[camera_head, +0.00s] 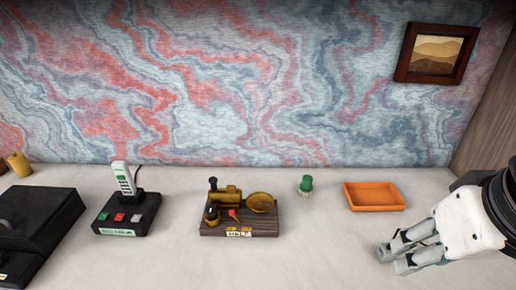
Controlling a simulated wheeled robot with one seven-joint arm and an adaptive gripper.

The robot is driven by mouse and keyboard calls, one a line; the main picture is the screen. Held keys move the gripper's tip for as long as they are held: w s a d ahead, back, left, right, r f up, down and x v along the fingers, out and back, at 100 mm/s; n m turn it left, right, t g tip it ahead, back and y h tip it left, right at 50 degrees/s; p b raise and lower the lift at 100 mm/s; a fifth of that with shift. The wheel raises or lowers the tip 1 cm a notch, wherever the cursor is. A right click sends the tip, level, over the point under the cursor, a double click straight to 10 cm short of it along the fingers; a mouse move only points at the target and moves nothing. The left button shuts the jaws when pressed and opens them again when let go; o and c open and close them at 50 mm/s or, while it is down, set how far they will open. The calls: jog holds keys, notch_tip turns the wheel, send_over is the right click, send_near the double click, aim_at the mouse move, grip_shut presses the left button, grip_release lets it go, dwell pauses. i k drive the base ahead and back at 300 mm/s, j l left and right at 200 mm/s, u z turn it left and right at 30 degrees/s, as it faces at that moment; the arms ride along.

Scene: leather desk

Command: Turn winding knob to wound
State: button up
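A brass device on a dark wooden base (262,229) stands near the middle of the desk. It has an upright black handle (213,184), a black-topped round part (211,213), a small red-tipped lever (234,214) and a round brass dish (261,202). A small label is on its front edge. Which part is the winding knob, and how it is set, I cannot tell at this size. My gripper (393,260) is at the lower right, well to the right of the device. Its two fingers point left, apart with a gap between them, and nothing shows in it.
A green knobbed object (306,184) and an orange tray (374,196) stand right of the device. A black box (40,230) is at far left. The front middle desk (310,255) is clear.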

aim_at(211, 210)
jog(key=u, duration=0.85)
